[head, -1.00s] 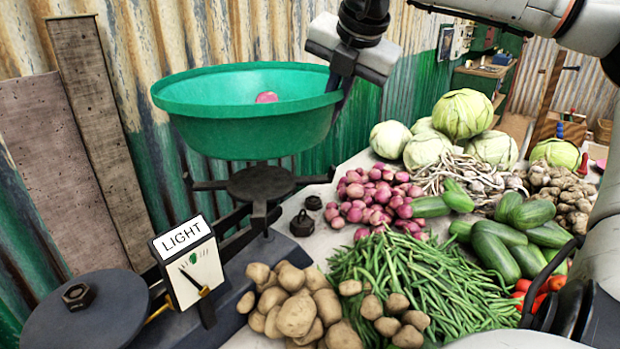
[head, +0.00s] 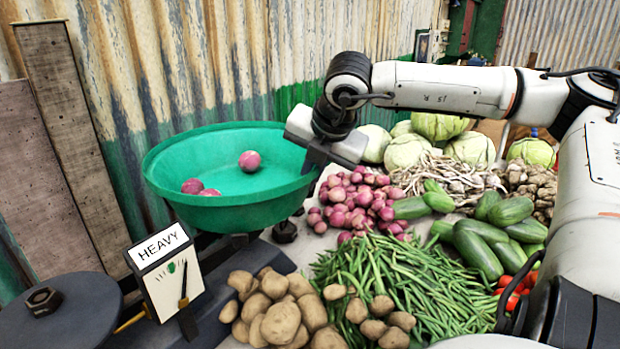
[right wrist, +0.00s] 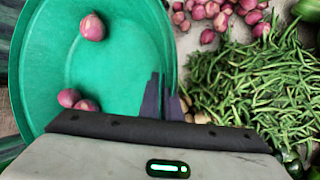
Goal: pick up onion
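Three reddish-purple onions lie in the green bowl (head: 230,216): one towards the back (head: 250,161) and two together at the left, (head: 192,186) and (head: 209,192). The right wrist view also shows the lone onion (right wrist: 92,27) and the pair (right wrist: 69,98). A pile of red onions (head: 352,204) lies on the table right of the bowl. My right gripper (head: 312,168) is at the bowl's right rim. Its dark fingers (right wrist: 162,98) are close together in the right wrist view, with nothing visible between them. My left gripper is not in view.
The scale's sign (head: 160,245) reads HEAVY. A dark round weight plate (head: 60,315) is at the lower left. Potatoes (head: 275,310), green beans (head: 400,275), cucumbers (head: 480,248), garlic (head: 450,178) and cabbages (head: 440,127) crowd the table. A corrugated wall (head: 200,70) stands behind the bowl.

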